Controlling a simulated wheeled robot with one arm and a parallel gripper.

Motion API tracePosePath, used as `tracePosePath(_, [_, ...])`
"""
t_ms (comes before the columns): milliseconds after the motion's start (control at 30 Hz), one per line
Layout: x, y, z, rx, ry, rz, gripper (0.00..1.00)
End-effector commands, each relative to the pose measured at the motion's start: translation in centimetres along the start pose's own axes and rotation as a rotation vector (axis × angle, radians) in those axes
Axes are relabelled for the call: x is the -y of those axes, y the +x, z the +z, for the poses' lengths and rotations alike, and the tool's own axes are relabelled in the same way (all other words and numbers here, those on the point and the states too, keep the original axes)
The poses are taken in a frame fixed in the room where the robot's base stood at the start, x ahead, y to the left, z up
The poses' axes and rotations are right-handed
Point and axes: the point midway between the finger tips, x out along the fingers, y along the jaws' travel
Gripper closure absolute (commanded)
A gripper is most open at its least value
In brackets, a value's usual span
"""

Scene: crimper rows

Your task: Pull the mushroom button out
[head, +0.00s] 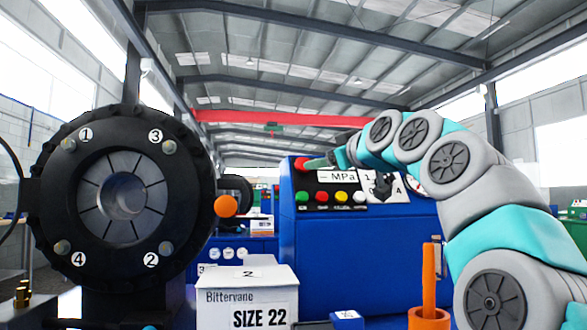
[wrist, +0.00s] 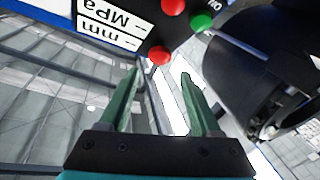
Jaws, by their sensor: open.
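The red mushroom button (head: 301,163) sits at the upper left corner of the blue machine's control panel. In the wrist view, which shows the panel upside down, the mushroom button (wrist: 159,55) appears as a red cap just beyond the fingertips. My gripper (wrist: 161,73) is open, with one green finger to either side of the button's line and nothing between them. In the head view my gripper (head: 314,163) is at the panel's top left, close to the button. I cannot tell how much gap is left in depth.
Below the mm/MPa display (wrist: 115,20) are a green button (head: 304,197), a red button (head: 322,197) and others. A black round crimping head (head: 60,200) stands left, with an orange knob (head: 226,206). A white SIZE 22 box (head: 245,285) and an orange post (head: 429,285) stand in front.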

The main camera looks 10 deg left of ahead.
Motion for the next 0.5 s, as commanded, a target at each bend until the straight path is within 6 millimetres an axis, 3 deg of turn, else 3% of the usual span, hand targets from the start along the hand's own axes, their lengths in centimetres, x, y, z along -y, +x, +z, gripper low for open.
tracePosePath(267, [-0.1,0.7,-0.1,0.000,0.000,0.001,0.36])
tracePosePath(500, [-0.1,2.9,-0.1,0.001,0.000,0.000,0.36])
